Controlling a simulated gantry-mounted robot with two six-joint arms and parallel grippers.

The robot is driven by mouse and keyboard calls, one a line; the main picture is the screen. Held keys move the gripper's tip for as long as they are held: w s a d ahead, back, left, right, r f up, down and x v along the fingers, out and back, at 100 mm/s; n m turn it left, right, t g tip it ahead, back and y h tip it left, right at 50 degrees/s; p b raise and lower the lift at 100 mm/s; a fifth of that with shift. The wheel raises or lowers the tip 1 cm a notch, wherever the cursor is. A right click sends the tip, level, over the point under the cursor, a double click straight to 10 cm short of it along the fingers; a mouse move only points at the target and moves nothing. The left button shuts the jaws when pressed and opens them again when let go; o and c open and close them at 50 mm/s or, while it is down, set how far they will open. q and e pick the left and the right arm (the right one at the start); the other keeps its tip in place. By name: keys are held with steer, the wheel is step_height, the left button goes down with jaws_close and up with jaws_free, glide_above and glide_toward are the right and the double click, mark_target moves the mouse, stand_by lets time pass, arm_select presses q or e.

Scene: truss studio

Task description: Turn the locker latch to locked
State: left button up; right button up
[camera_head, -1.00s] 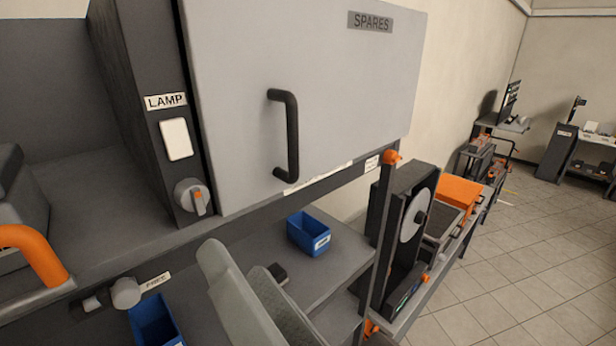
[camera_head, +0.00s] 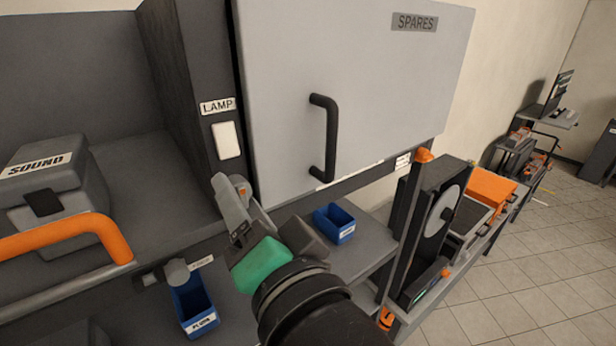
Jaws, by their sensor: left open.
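The grey locker door (camera_head: 375,70) labelled SPARES has a dark bar handle (camera_head: 325,138) and appears closed. My right gripper is not in view.
A grey SOUND case (camera_head: 55,190) and an orange rail (camera_head: 60,238) are at left. Blue bins stand below, one (camera_head: 334,224) right of my gripper and one (camera_head: 193,305) left. A dark wheel stand (camera_head: 435,230) is right.

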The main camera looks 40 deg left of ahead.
arm_select(q)
jaws_close()
stand_by(0.4)
steer(key=shift+r+m+h+b, duration=0.15)
steer(key=shift+m+b, duration=0.75)
steer(key=shift+m, duration=0.75)
steer(key=shift+r+m+h+b, duration=0.15)
steer(key=shift+m+b, duration=0.7)
steer(key=shift+m, duration=0.8)
steer(key=shift+f, duration=0.1)
jaws_free()
